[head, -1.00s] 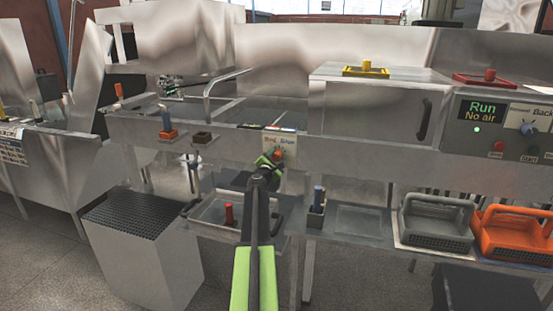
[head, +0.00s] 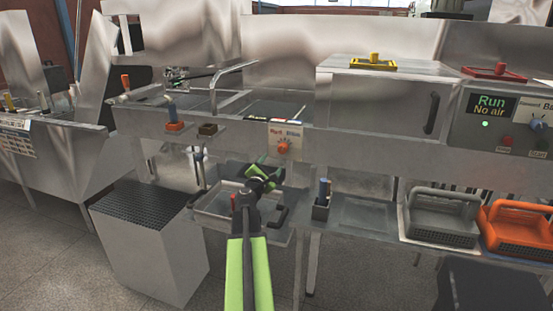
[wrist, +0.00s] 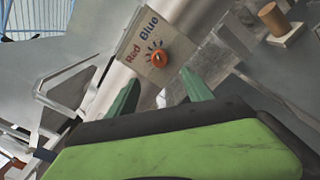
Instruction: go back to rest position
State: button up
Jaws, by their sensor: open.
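My green and black gripper (head: 267,176) is below and in front of the Red/Blue selector panel in the head view. In the wrist view its two green fingers (wrist: 160,98) stand apart with nothing between them. The orange knob (head: 283,146) on the selector panel (head: 291,131) is clear of the fingers. In the wrist view the knob (wrist: 158,58) and its label show just beyond the fingertips. Part of the tray behind my arm is hidden.
A steel tray (head: 211,209) lies below my gripper. A blue-handled tool (head: 322,195) stands in a holder to its right. A grey basket (head: 440,222) and an orange basket (head: 512,226) sit on the lower shelf. A grey box (head: 150,245) stands on the floor at left.

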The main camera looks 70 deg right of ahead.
jog(key=shift+a, duration=1.25)
